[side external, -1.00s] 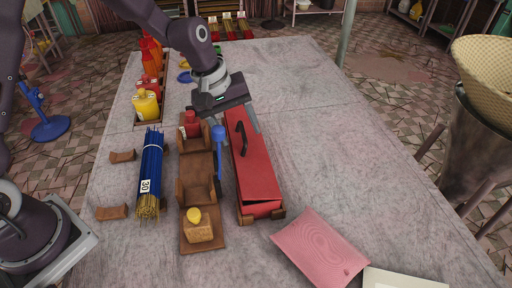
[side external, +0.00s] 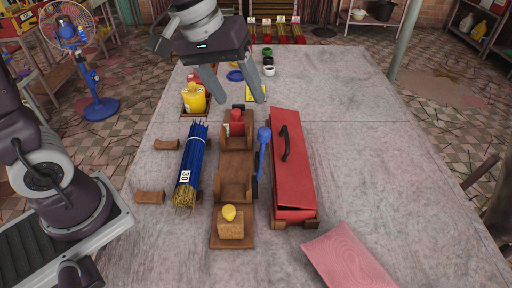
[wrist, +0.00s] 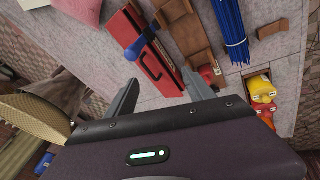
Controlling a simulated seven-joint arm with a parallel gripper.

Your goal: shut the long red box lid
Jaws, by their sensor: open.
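The long red box (side external: 296,214) lies lengthwise on the table to the right of the wooden extruder, its near end on small wooden blocks. Its red lid (side external: 292,182), with a black arched handle (side external: 285,143), lies over the box top. I cannot tell whether the lid sits fully flush at the near end. My gripper (side external: 241,101) is open and empty, raised above the table behind and left of the box, apart from the lid. In the wrist view the lid (wrist: 146,50) shows beyond the open fingers (wrist: 160,80).
A blue-handled tool (side external: 263,140) stands close along the box's left side, beside the wooden extruder (side external: 234,185). A bundle of blue sticks (side external: 192,160) lies further left. A pink sheet (side external: 348,258) lies in front of the box. The table right of the box is clear.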

